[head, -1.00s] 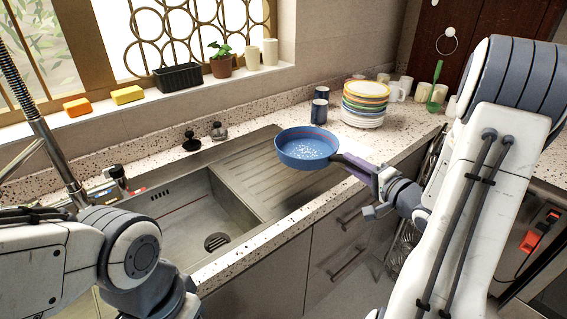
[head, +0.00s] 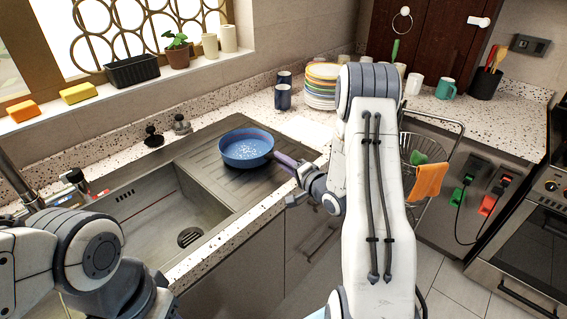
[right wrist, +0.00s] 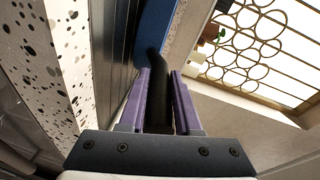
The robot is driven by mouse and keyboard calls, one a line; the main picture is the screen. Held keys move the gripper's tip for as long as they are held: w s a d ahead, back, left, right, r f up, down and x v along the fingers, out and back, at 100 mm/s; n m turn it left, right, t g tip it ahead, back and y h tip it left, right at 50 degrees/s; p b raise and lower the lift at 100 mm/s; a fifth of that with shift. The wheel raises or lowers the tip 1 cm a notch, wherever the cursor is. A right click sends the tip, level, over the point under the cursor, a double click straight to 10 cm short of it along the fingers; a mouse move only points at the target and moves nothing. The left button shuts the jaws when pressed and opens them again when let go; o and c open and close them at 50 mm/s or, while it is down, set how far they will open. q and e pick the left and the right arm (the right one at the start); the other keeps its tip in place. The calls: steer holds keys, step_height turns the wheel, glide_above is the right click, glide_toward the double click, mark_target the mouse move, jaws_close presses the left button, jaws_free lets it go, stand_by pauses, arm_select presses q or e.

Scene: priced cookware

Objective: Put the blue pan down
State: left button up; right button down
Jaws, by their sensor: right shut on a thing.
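The blue pan (head: 246,149) is over the ribbed drainboard (head: 205,172) right of the sink bowl, its open side up. I cannot tell if its base touches the drainboard. My right gripper (head: 288,163) is shut on the pan's dark handle, which points right toward my arm. In the right wrist view, the purple fingers (right wrist: 160,100) lie on both sides of the black handle (right wrist: 156,85), with part of the blue pan (right wrist: 155,28) beyond. My left arm shows at the lower left, but its gripper is out of view.
The sink bowl (head: 165,225) is left of the drainboard. Stacked plates (head: 321,86) and dark blue cups (head: 283,97) stand on the counter behind the pan. Two dark stoppers (head: 153,137) sit on the sink's back ledge. A dish rack with an orange cloth (head: 430,180) is at right.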

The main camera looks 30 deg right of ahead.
steer(key=shift+f, duration=0.35)
steer(key=c, duration=0.6)
jaws_free()
steer(key=shift+f, duration=0.15)
steer(key=shift+r, duration=0.2)
steer(key=shift+s+d, duration=0.15)
steer(key=shift+s, duration=0.25)
steer(key=b+v, duration=0.1)
steer(key=v, duration=1)
steer(key=shift+b, duration=0.4)
